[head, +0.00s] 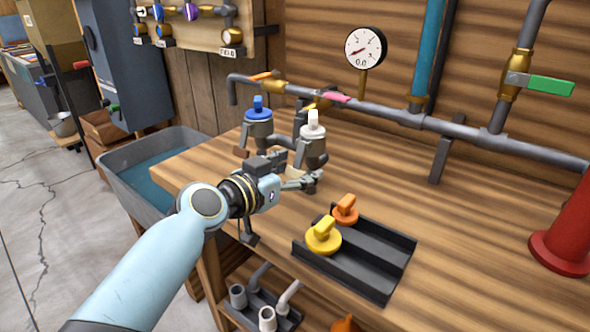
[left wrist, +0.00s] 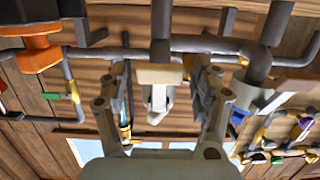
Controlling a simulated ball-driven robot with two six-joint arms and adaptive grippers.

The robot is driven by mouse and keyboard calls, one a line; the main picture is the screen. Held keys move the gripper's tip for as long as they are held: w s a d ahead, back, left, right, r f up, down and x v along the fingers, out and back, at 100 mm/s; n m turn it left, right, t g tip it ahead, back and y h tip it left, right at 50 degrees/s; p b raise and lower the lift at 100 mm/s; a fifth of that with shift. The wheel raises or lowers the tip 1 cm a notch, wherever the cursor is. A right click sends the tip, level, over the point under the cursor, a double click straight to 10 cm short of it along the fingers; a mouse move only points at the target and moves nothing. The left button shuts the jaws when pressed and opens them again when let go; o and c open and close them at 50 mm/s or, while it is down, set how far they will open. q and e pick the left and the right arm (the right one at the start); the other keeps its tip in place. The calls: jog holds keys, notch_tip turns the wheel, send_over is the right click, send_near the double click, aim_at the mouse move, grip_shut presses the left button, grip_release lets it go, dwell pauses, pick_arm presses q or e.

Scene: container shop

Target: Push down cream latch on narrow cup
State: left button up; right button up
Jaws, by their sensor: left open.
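A grey cup with a white cap (head: 313,140) stands on the workbench in the head view. Its cream latch (head: 293,172) sticks out on the side facing my left gripper (head: 303,178). In the left wrist view the cream latch (left wrist: 160,74) shows between the open fingers of the left gripper (left wrist: 161,84), apart from both, with the white cap (left wrist: 157,104) below it in the picture. The fingers hold nothing. The gripper partly hides the cup's lower body in the head view. My right gripper is not in view.
A grey cup with a blue cap (head: 258,128) and a brown latch (head: 241,152) stands close on the left. A dark tray (head: 375,262) with a yellow knob (head: 323,236) and an orange knob (head: 345,210) lies in front. Pipes (head: 435,124) run behind.

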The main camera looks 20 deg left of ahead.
pick_arm(q)
jog(key=v, duration=1.2)
